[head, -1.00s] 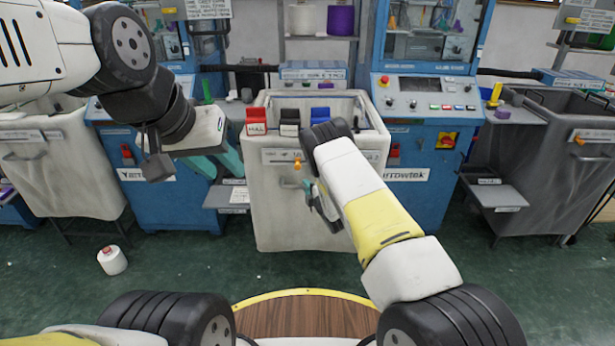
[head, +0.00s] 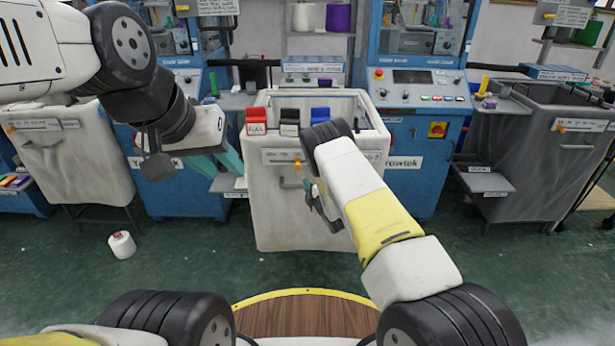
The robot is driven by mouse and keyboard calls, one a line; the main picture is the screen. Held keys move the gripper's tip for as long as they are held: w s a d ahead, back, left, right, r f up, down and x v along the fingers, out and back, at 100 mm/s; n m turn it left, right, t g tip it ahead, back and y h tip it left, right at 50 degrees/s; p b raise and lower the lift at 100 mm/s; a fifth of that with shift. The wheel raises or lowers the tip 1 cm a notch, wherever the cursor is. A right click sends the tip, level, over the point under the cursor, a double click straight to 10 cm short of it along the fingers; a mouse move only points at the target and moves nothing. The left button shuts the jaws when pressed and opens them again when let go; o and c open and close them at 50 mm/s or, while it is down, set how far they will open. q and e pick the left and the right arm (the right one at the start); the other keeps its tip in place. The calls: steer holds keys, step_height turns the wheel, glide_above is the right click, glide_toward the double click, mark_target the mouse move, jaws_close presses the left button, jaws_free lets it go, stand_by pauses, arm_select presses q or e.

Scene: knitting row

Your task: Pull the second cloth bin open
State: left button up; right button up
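The second cloth bin (head: 270,215), pale and worn, stands in the middle, pulled out in front of the row. Its front has a label strip and a grey handle (head: 291,183). My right gripper (head: 314,190) is at the right part of this handle and looks shut on it. My forearm and wrist hide part of the fingers and the bin's right front.
Other bins stand left (head: 75,160) and right (head: 535,150), beside blue machines (head: 415,170). A white spool (head: 122,245) lies on the green floor at left.

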steer(key=o, duration=0.4)
steer(key=v, duration=0.7)
steer(key=shift+s+d, duration=0.2)
steer(key=shift+s, duration=0.1)
